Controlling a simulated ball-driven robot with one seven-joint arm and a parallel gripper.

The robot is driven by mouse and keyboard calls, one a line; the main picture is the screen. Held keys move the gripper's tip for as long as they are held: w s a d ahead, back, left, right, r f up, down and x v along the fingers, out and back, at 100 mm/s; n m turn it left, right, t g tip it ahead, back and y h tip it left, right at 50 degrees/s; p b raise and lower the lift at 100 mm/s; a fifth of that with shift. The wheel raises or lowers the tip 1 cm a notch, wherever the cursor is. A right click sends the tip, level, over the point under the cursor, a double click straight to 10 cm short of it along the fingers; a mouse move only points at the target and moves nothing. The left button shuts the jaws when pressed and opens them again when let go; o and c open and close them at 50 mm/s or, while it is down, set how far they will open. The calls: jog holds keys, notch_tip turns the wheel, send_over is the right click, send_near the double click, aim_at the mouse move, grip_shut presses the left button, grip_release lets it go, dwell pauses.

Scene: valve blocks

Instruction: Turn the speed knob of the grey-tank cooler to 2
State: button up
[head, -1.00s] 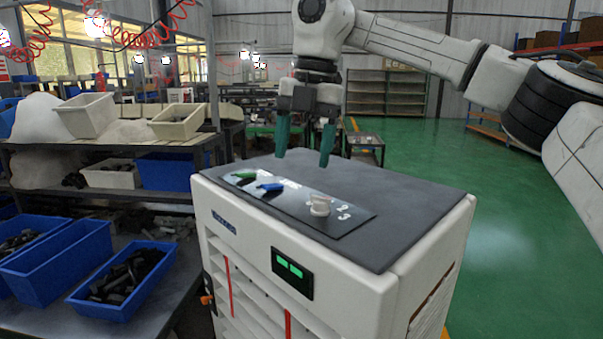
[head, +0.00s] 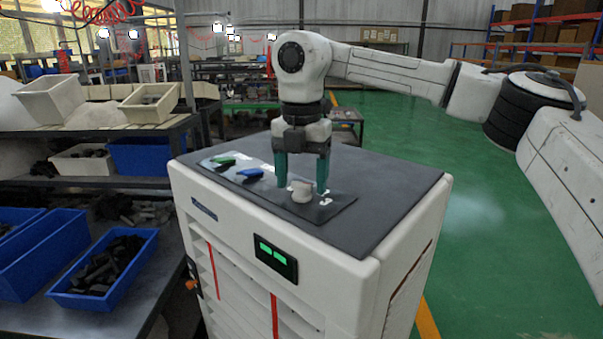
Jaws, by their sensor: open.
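The cooler (head: 400,190) is a white cabinet with a dark grey top and a lit green display (head: 276,257) on its front. A dark panel (head: 250,190) on the top carries a green switch (head: 222,162), a blue switch (head: 250,173) and the round whitish speed knob (head: 301,191). White numbers show beside the knob; a 3 is readable at its right, the others are partly hidden. My gripper (head: 302,186) points down with its two green fingers apart and empty. The fingers are just behind or above the knob; I cannot tell whether they touch it. No grey tank is identifiable.
Blue bins (head: 105,268) with dark parts stand on a bench at the left. Cream bins (head: 150,103) sit on a shelf behind. Green floor (head: 480,230) is open to the right of the cooler.

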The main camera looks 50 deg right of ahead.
jog(key=shift+f, duration=0.15)
jog(key=shift+c, duration=0.3)
jog(key=c, duration=1)
